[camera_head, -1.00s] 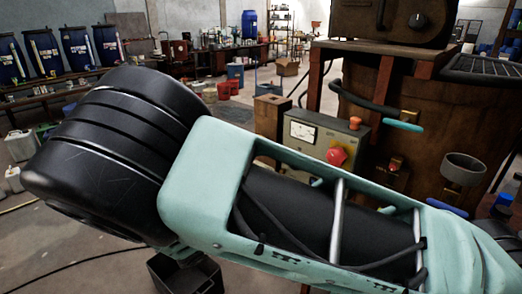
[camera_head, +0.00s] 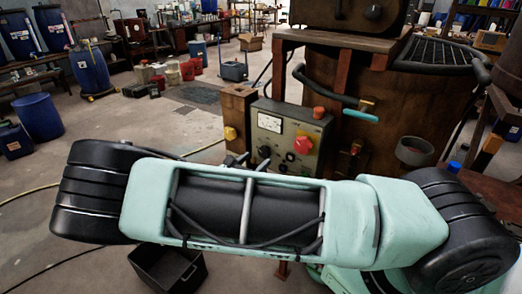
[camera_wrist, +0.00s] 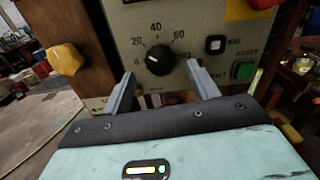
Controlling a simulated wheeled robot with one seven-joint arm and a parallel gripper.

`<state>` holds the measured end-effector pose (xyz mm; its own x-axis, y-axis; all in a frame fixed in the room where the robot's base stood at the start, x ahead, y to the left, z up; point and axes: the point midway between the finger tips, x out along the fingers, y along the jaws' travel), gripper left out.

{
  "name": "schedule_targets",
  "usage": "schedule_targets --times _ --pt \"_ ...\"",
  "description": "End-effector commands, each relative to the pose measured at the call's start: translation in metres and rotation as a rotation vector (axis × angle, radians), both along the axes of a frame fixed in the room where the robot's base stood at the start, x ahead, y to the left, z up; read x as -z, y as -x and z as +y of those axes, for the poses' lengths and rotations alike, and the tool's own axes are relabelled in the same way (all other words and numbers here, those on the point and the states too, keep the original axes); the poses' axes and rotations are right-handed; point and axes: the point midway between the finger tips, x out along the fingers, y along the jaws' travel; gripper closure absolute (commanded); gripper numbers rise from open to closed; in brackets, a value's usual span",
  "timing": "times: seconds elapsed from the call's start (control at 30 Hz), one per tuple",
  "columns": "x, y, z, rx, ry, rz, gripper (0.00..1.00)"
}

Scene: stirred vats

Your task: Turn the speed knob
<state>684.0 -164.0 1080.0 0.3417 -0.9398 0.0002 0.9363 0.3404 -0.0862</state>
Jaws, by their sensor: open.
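The speed knob (camera_wrist: 158,60) is a round black dial with a white mark, on a grey-green panel (camera_wrist: 190,18) with numbers around it. The mark points to the left, near the low end of the scale. My gripper (camera_wrist: 163,84) is open in the wrist view, one finger to the lower left of the knob and one to the lower right. Nothing is between the fingers, and neither visibly touches the knob. In the head view the control box (camera_head: 318,128) stands behind my arm, which hides its lower part.
A green button (camera_wrist: 243,70) and a small JOG switch (camera_wrist: 215,44) sit right of the knob. A red knob on a yellow plate (camera_head: 303,144) is on the box. A yellow part (camera_wrist: 66,58) juts from the wooden post (camera_wrist: 50,25) on the left.

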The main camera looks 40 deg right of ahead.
Motion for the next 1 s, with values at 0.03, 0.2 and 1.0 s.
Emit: schedule_targets --times 0.03,0.2,1.0 --pt "-0.003 -0.002 -0.010 0.003 0.003 0.003 0.41" --pt "-0.002 -0.010 -0.029 0.001 0.002 0.002 0.41" --pt "0.000 -0.013 -0.037 0.000 -0.001 -0.004 0.85"
